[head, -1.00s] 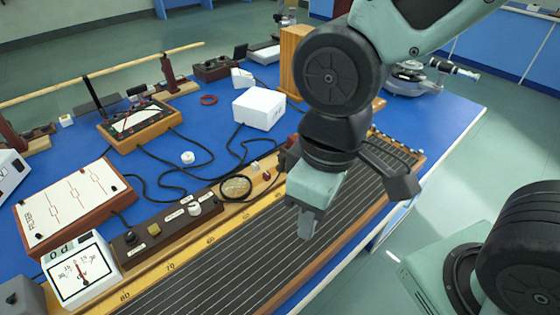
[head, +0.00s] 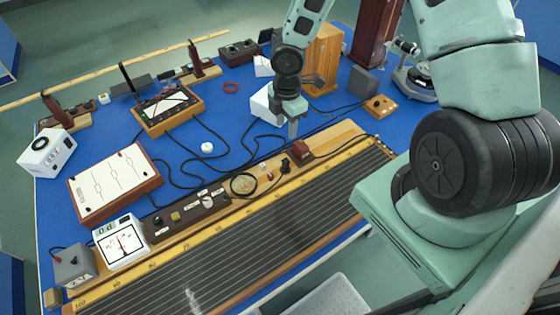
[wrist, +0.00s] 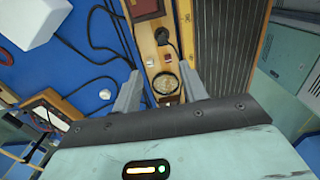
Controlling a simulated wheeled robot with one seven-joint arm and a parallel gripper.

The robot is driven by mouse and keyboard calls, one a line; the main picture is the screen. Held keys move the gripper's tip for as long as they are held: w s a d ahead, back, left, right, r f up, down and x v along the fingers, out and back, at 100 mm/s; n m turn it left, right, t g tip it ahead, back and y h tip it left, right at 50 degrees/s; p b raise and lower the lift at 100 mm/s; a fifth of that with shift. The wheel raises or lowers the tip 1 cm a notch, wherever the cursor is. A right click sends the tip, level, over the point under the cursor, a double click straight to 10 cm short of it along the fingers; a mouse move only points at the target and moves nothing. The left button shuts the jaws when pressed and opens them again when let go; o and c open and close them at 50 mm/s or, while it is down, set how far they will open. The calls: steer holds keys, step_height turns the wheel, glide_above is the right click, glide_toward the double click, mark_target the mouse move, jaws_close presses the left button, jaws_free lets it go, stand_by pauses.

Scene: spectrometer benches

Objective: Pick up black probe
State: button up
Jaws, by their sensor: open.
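A small upright black piece, which looks like the black probe (head: 285,166), stands on the wooden strip along the long ruled board, beside a dark red block. It also shows in the wrist view (wrist: 161,36), beyond the fingertips and roughly between their lines, with a black cord near it. I cannot tell for sure that it is the probe; a thin black rod (head: 126,78) also stands by the wooden-framed meter. My gripper (head: 292,127) is above the bench behind the strip, fingers downward. In the wrist view its two fingers (wrist: 161,72) are apart with nothing held.
A white box (head: 264,104) stands close behind my gripper. The dark red block (head: 300,150) and a round lens-like ring (head: 243,184) flank the black piece. Black cables cross the blue bench top (head: 230,120). A wooden cabinet (head: 322,60) stands at the back.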

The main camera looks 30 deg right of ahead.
steer(key=b, duration=0.1)
glide_toward(286, 161)
steer(key=f, duration=0.5)
steer(key=shift+w+f, duration=0.1)
steer(key=shift+w, duration=0.1)
step_height(286, 161, down, 5)
steer(key=b, duration=0.3)
steer(key=shift+s+f+b, duration=0.1)
steer(key=shift+s+b, duration=0.05)
steer(key=shift+b, duration=0.15)
jaws_close()
